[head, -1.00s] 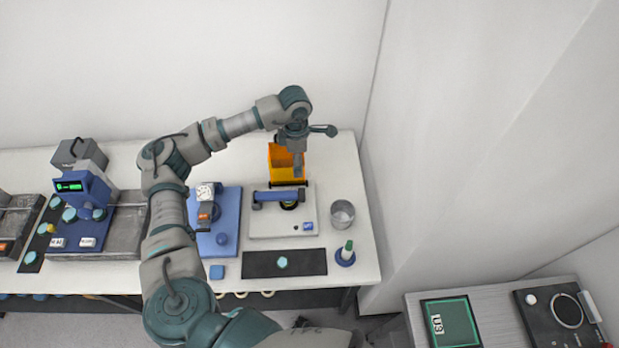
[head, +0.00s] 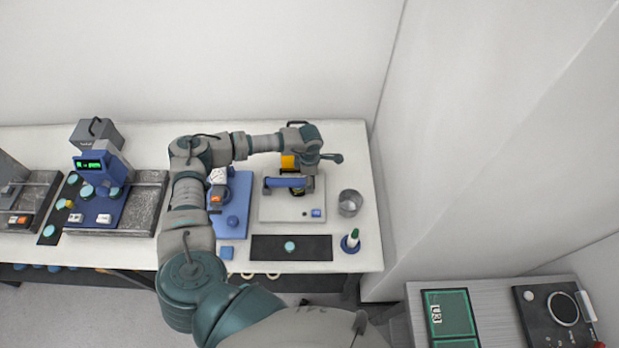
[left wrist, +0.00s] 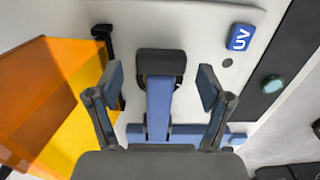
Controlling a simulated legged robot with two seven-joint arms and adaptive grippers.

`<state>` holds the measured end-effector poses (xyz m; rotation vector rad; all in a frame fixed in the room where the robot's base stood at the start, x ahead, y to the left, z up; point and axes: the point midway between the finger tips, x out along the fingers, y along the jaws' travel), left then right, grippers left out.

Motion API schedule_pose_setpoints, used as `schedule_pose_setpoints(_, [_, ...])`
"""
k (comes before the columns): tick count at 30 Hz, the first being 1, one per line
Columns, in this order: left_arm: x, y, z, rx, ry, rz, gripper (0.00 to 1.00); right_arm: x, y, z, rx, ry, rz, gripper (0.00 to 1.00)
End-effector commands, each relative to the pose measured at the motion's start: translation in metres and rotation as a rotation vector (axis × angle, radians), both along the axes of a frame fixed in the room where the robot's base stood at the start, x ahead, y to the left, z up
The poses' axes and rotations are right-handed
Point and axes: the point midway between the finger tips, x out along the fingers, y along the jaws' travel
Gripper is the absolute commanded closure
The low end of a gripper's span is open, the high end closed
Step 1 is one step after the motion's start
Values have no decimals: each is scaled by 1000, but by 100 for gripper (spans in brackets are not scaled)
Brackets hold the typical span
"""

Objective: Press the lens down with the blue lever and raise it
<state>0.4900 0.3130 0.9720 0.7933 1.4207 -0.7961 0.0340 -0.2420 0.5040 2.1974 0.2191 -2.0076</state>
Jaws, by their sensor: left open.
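The blue lever (head: 284,182) spans the pale instrument plate (head: 280,208) in the head view, in front of an orange shield (head: 288,161). My left gripper is at the lever's right part in that view. In the left wrist view my left gripper (left wrist: 162,80) is open, with one finger on each side of the blue lever (left wrist: 159,105) and its dark end (left wrist: 161,63). Gaps show between the fingers and the lever. I cannot make out the lens under the lever. My right gripper is not in view.
The orange shield (left wrist: 75,100) stands close left of my fingers in the wrist view. A blue UV button (head: 316,213) is on the plate. A metal cup (head: 350,203), a small bottle on a blue base (head: 351,242) and a dark mat (head: 265,248) are nearby.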

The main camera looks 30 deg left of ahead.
Motion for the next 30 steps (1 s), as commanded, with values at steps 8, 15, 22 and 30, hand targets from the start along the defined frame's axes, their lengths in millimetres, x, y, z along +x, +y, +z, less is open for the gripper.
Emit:
schedule_pose_setpoints(8, [1,-1,-8,1,-1,-1,21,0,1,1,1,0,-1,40])
schedule_pose_setpoints(15, [0,-1,-7,1,-1,-1,53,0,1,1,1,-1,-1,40])
schedule_pose_setpoints(22, [1,0,-8,1,-1,0,100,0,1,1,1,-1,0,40])
schedule_pose_setpoints(30, [12,0,-5,-25,-20,2,100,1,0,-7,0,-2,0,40])
